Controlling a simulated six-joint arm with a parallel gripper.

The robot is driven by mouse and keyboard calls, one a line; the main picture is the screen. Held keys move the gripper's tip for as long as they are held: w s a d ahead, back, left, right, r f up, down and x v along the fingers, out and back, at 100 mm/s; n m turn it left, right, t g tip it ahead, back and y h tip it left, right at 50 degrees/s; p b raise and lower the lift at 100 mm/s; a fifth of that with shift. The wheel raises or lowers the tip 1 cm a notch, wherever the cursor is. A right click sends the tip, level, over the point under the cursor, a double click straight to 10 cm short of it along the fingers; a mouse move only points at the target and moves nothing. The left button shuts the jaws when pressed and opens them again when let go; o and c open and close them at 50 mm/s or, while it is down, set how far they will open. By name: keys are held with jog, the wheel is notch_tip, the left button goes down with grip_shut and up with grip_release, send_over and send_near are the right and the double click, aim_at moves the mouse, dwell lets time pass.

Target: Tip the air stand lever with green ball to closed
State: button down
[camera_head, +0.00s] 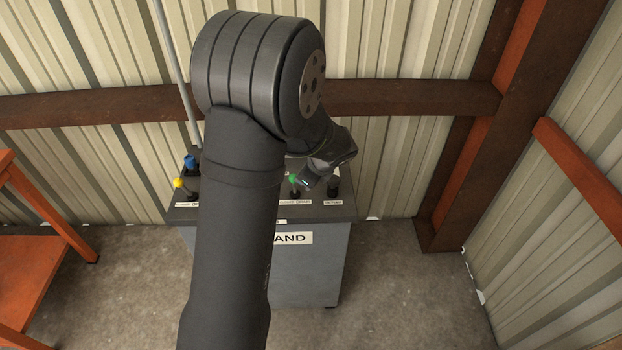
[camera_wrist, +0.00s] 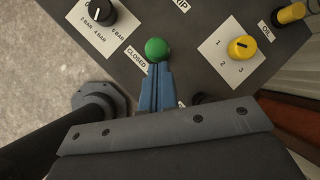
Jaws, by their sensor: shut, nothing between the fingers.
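The air stand (camera_head: 320,262) is a grey cabinet against the wall, partly hidden behind my arm. Its lever with a green ball (camera_head: 293,178) stands on the top panel; the ball also shows in the wrist view (camera_wrist: 157,49). A label reading CLOSED (camera_wrist: 136,58) lies on the panel just left of the ball. My gripper (camera_wrist: 158,67) has its blue fingers together and empty, with the tips right at the ball's near side. I cannot tell whether they touch it. The lever's stem is hidden by the ball and fingers in the wrist view.
A black pressure knob (camera_wrist: 100,12), a yellow knob (camera_wrist: 243,47) on a numbered plate and another yellow control (camera_wrist: 291,13) are near in the wrist view. Yellow (camera_head: 178,183) and blue (camera_head: 190,161) balls stand left of my arm. An orange frame (camera_head: 40,208) is far left.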

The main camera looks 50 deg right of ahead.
jog(key=shift+w+a+r+g+h, duration=0.15)
jog(key=shift+w+a+g+h, duration=0.6)
jog(key=shift+w+a, duration=0.4)
jog(key=s+v, duration=0.1)
jog(key=v, duration=1.3)
jog(key=shift+d, duration=0.2)
jog(key=shift+s, duration=0.1)
